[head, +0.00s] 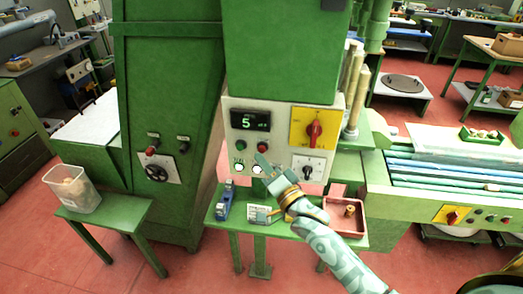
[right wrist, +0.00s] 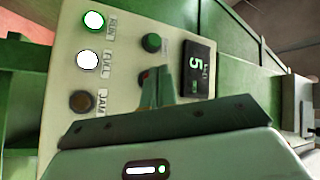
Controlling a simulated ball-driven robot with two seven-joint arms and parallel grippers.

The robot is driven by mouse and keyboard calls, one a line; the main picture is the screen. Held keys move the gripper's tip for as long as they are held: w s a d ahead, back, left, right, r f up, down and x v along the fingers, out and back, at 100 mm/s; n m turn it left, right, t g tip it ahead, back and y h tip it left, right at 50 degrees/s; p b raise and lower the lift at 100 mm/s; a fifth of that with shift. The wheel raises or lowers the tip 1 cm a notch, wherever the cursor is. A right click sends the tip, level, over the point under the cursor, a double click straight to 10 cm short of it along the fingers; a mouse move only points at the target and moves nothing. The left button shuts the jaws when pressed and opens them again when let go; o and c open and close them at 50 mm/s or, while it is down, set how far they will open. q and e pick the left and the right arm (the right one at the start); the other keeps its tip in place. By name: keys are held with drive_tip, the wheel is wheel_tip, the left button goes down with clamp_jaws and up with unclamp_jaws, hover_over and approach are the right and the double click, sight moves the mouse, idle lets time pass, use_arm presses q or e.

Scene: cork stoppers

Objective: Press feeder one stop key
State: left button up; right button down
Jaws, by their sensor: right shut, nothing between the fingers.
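The feeder control panel (head: 284,150) is pale, with a dark display (head: 250,120) reading 5. A red key (head: 262,147), probably the stop key, sits below the display beside a green key (head: 240,145). My right gripper (head: 262,160) is shut and empty, its fingertips just below the red key in the head view. In the right wrist view, the shut fingers (right wrist: 157,82) stand over the dark reddish key (right wrist: 143,78) and hide most of it. The green key (right wrist: 151,42) beside it is clear. I cannot tell whether the fingertips touch the key. My left gripper is out of view.
Lit white RUN (right wrist: 94,20) and FULL (right wrist: 87,60) lamps and a dim JAM lamp (right wrist: 82,100) line the panel. A red rotary knob on a yellow plate (head: 314,130) and a black selector (head: 307,170) are to the right. A pink tray (head: 331,219) sits on the shelf below.

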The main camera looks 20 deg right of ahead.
drive_tip(key=shift+w, duration=0.1)
drive_tip(key=shift+w+d, duration=0.25)
drive_tip(key=shift+w+d, duration=0.25)
drive_tip(key=shift+w, duration=0.1)
idle(0.8)
drive_tip(key=shift+s+a+p, duration=0.1)
drive_tip(key=shift+p, duration=0.2)
drive_tip(key=shift+s+a+p, duration=0.4)
drive_tip(key=shift+s+p, duration=0.05)
drive_tip(key=shift+s, duration=0.15)
drive_tip(key=s+a, duration=0.1)
drive_tip(key=s+a+p, duration=0.1)
drive_tip(key=s+p, duration=0.1)
drive_tip(key=s, duration=0.1)
drive_tip(key=shift+s+a, duration=0.1)
drive_tip(key=shift+a, duration=0.3)
